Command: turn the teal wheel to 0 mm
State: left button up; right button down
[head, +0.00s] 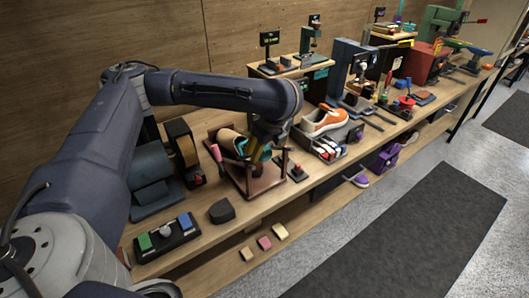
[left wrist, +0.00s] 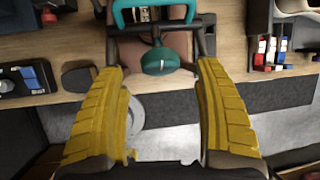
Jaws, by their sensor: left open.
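The teal wheel (left wrist: 160,62) is a small round knob on a dark bar, in the upper middle of the left wrist view. A teal handle-like part (left wrist: 122,14) lies just above it there. In the head view, bits of teal show on the brown wooden stand (head: 270,181), largely hidden by my gripper and arm. My left gripper (left wrist: 158,70) has yellow fingers spread wide, one on each side of the wheel, with gaps on both sides. In the head view my left gripper (head: 259,155) hangs over the stand. I cannot read any mm scale.
A black tray with coloured blocks (head: 165,238) and a dark rounded block (head: 222,211) lie to the left of the stand. An orange sneaker (head: 325,121) and several small bench tools stand to the right. The bench front edge runs close by the stand.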

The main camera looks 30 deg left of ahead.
pick_arm(q)
jog(key=v, duration=0.7)
dwell(0.5)
